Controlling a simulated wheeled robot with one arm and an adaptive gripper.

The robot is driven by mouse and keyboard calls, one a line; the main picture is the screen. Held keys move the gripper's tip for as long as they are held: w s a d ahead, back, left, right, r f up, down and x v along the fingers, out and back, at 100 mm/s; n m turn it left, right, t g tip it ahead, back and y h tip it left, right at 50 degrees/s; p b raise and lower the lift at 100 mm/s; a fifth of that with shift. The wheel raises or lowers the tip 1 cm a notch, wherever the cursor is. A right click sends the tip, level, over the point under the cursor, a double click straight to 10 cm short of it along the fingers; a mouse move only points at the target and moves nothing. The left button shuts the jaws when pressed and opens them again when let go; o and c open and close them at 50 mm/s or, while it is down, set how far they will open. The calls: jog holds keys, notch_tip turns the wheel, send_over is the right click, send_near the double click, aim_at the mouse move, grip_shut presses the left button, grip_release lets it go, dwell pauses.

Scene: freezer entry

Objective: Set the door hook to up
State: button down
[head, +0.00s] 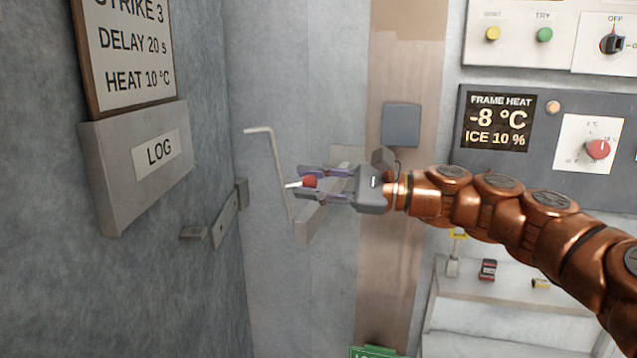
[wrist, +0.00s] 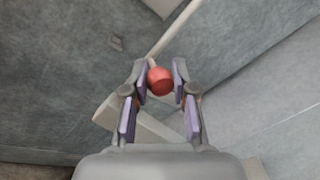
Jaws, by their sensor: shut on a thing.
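The door hook (head: 279,170) is a thin pale rod in the head view. It stands close to upright, leaning a little, with its bent tip at the top pointing left. A short pale stub joins it to a red knob (head: 309,182). My gripper (head: 311,182) reaches in from the right, with its two fingers above and below the knob, shut on it. In the wrist view, the red knob (wrist: 160,81) sits between the fingertips, and the rod runs up and right behind it. The hook's lower end lies near a pale bar and is partly hard to make out.
A pale bar (head: 309,222) projects near the hook's foot. The left wall carries a LOG box (head: 146,165), a small plate (head: 226,218) and a small block (head: 193,233). Control panels (head: 548,140) and a shelf (head: 500,283) are on the right, behind my arm.

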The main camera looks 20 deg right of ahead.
jog(key=c, duration=0.9)
grip_release()
jog(key=shift+d, duration=0.15)
jog(key=v, duration=1.1)
jog(key=shift+s+d, duration=0.25)
jog(key=shift+d, duration=0.1)
jog(key=shift+a, duration=0.1)
